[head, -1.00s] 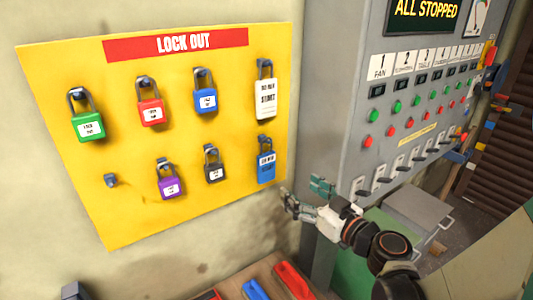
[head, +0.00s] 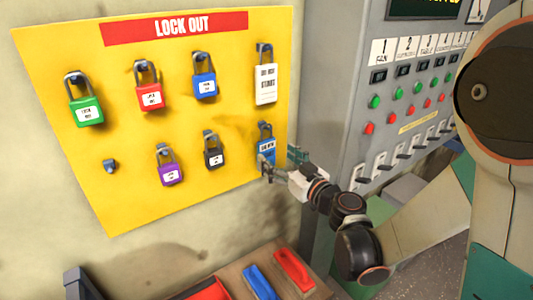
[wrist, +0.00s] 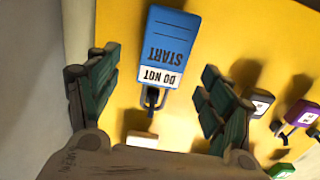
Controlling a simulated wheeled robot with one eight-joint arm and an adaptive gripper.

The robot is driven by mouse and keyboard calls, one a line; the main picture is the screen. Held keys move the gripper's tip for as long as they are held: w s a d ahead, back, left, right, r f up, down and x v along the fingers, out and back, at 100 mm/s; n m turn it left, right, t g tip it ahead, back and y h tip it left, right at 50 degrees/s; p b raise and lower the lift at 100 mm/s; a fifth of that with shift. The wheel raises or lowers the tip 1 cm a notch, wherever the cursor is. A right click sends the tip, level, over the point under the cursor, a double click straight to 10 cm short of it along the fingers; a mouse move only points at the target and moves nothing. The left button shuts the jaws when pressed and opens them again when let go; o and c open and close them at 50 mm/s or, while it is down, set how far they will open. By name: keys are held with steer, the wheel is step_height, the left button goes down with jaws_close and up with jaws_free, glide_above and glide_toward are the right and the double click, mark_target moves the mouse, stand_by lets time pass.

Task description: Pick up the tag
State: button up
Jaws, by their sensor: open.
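A blue tag (head: 266,146) hangs on a hook at the lower right of the yellow lock-out board, partly hidden by my gripper. My gripper (head: 282,165) is open and empty at the board's right edge, close to the blue tag. In the wrist view my gripper (wrist: 160,68) has its two green-padded fingers on either side of the blue tag, with visible gaps.
The yellow board (head: 125,205) also holds several padlocks, including a black one (head: 213,156) just left of the blue tag. A grey control panel (head: 345,145) stands close on the right. Below, a wooden surface (head: 235,272) carries red and blue items.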

mark_target(268, 153)
steer(key=x, duration=0.2)
steer(key=b+x, duration=0.1)
steer(key=x, duration=0.1)
steer(key=shift+s+a+f, duration=0.1)
steer(key=shift+a+f, duration=0.05)
steer(key=shift+f, duration=0.15)
steer(key=c, duration=1.2)
steer(key=shift+o, duration=0.2)
steer(key=shift+r, duration=0.15)
